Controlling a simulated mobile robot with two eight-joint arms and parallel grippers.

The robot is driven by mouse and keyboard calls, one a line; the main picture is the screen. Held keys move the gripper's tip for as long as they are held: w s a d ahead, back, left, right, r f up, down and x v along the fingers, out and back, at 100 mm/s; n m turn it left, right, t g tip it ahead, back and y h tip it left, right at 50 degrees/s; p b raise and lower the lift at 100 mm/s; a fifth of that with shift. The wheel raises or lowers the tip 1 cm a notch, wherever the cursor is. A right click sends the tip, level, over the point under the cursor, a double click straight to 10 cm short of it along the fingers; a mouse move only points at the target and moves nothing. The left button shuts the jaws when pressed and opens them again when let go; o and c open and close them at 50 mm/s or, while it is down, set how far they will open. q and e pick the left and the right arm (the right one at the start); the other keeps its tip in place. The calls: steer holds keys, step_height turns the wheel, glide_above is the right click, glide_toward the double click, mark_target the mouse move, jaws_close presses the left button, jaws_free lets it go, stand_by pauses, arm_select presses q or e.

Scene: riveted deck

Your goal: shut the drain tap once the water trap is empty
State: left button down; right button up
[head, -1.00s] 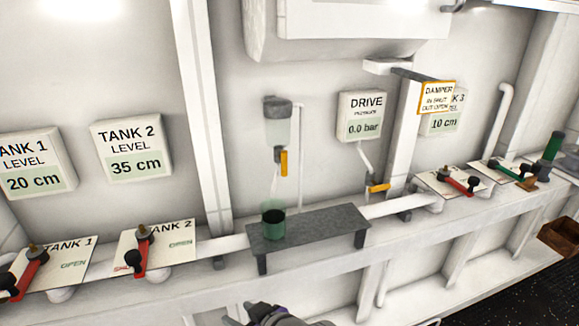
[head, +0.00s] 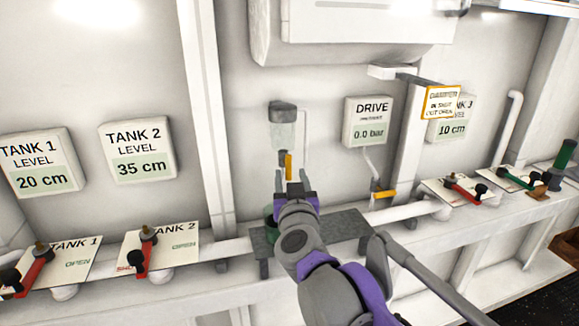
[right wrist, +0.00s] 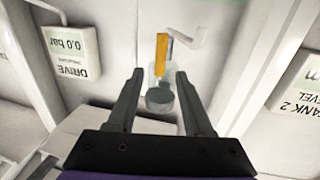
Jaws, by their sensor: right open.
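The water trap (head: 283,136) hangs on the wall, a clear bowl under a grey cap. I cannot tell whether water is left in it. Its drain tap has an orange lever (head: 288,166) that hangs straight down. A green cup (head: 270,232) stands below on the grey shelf, partly hidden by my arm. My right gripper (head: 291,177) is open and empty, its fingers pointing up toward the lever. In the upside-down right wrist view the lever (right wrist: 162,53) lies beyond the fingertips, apart from them, and the trap's cap (right wrist: 160,98) shows between the fingers. My left gripper is out of view.
The grey shelf (head: 345,225) stands in front of the wall. The DRIVE gauge (head: 368,123) reads 0.0 bar, with another orange lever (head: 384,194) below it. Red-handled valves (head: 147,248) sit along the pipe. A post (head: 405,150) rises to the right.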

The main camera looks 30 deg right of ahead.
mark_target(289, 165)
steer(key=shift+x, duration=2.2)
jaws_close()
